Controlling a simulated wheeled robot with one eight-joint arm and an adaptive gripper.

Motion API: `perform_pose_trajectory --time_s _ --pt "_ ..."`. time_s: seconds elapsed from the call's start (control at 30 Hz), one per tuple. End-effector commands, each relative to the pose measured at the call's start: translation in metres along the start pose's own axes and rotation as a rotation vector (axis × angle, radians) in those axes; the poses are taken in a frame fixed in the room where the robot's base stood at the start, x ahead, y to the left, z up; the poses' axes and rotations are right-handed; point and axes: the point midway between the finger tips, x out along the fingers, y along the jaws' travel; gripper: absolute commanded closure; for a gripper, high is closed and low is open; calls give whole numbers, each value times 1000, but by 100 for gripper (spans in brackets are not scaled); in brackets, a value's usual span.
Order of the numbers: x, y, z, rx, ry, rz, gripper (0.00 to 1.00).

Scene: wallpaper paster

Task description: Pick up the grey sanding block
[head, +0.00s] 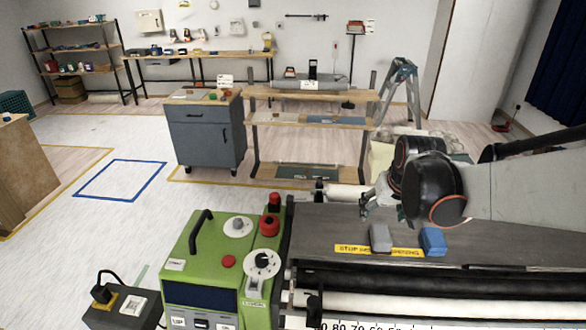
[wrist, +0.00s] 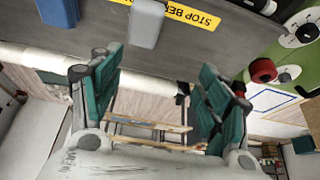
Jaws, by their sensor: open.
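My gripper (head: 384,205) is just above and behind the block in the head view. In the wrist view my gripper (wrist: 155,85) has its two green-padded fingers wide apart with nothing between them. The block lies beyond the fingertips and is not touched.
A blue block (head: 433,241) lies right of the grey one; it shows in the wrist view (wrist: 58,13). The green control unit (head: 215,265) with a red knob (head: 274,202) stands left. White rollers (head: 430,308) lie along the front.

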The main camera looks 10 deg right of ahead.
Motion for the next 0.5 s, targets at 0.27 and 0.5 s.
perform_pose_trajectory --time_s 0.27,0.5 --pt "33 23 12 48 -50 30 30" --pt "78 24 14 47 -49 29 30"
